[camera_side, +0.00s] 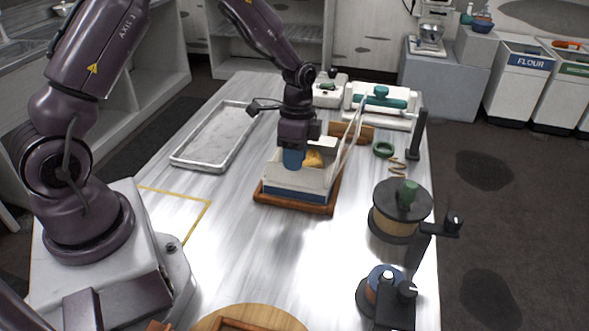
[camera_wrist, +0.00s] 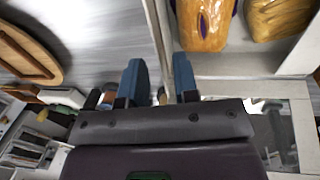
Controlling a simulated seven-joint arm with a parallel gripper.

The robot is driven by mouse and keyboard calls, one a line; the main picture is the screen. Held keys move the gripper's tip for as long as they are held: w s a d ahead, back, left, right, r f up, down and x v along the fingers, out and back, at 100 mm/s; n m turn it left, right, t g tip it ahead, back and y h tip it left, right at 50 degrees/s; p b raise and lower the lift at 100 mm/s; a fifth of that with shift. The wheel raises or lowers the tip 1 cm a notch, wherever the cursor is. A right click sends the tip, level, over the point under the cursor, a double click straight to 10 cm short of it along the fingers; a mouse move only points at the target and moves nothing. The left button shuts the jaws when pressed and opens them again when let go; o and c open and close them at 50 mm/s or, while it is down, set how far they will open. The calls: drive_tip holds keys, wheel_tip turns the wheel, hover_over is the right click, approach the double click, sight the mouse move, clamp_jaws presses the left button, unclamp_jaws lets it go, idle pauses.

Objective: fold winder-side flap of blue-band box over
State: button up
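My gripper (camera_side: 292,166) points down at the box's near side. In the wrist view my gripper (camera_wrist: 160,70) has its two blue fingers apart, on either side of a thin upright pale panel (camera_wrist: 157,25). There is a gap beside the panel, so I do not see it clamped. The panel's lower part is hidden.
A spool winder (camera_side: 402,212) and a smaller blue one (camera_side: 382,285) stand at the right table edge. A green ring (camera_side: 384,149) and a sealer-like machine (camera_side: 382,103) are behind. An empty grey tray (camera_side: 215,135) lies left.

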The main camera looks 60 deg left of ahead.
sight(294, 175)
drive_tip(key=shift+s+d+f, duration=0.1)
drive_tip(key=shift+f, duration=0.75)
drive_tip(key=shift+s+d+f, duration=0.1)
drive_tip(key=shift+f, duration=0.75)
clamp_jaws()
